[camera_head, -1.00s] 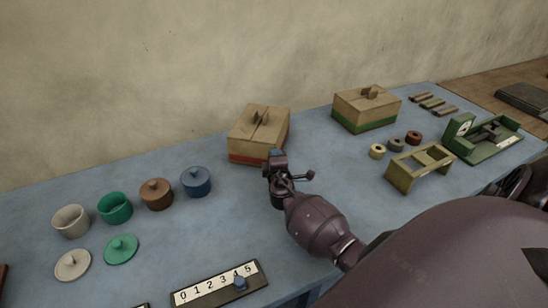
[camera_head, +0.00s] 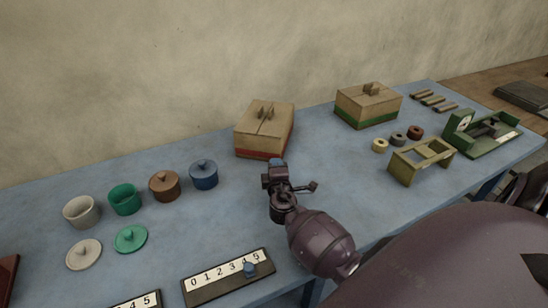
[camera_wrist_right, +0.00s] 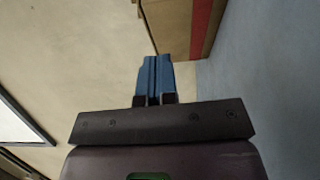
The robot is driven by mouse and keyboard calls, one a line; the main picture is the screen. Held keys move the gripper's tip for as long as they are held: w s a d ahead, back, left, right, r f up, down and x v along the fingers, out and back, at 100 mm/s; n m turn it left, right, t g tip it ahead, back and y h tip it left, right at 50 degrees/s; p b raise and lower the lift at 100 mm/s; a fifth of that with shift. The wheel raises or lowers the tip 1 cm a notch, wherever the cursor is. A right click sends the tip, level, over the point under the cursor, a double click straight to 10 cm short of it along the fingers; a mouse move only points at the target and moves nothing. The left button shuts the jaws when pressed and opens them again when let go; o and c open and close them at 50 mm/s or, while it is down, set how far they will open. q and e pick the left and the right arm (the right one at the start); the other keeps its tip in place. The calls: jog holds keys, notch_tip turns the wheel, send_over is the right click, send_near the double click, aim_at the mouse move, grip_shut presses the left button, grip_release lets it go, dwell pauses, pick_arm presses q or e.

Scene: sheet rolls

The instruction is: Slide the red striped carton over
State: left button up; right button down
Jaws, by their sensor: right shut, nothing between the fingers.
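The red striped carton (camera_head: 262,126), a tan box with a red band along its bottom, stands upright near the back of the blue table, left of centre in the head view. In the right wrist view its side and red band show at the top (camera_wrist_right: 170,25). My right gripper (camera_head: 277,163) is just in front of the carton's lower front right corner. Its blue fingertips (camera_wrist_right: 154,75) are shut together with nothing between them, and appear slightly apart from the carton. My left gripper is not in view.
A green striped carton (camera_head: 368,105) stands to the right. Several pots, such as the blue one (camera_head: 204,175), stand left. A number strip (camera_head: 228,277) lies in front. An olive stand (camera_head: 420,160) and green device (camera_head: 482,134) are at right. Table between the cartons is clear.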

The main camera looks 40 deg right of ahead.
jog(key=v, duration=0.4)
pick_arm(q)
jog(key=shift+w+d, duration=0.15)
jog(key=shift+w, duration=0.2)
pick_arm(e)
jog(key=shift+s+a, duration=0.3)
jog(key=shift+s, duration=0.1)
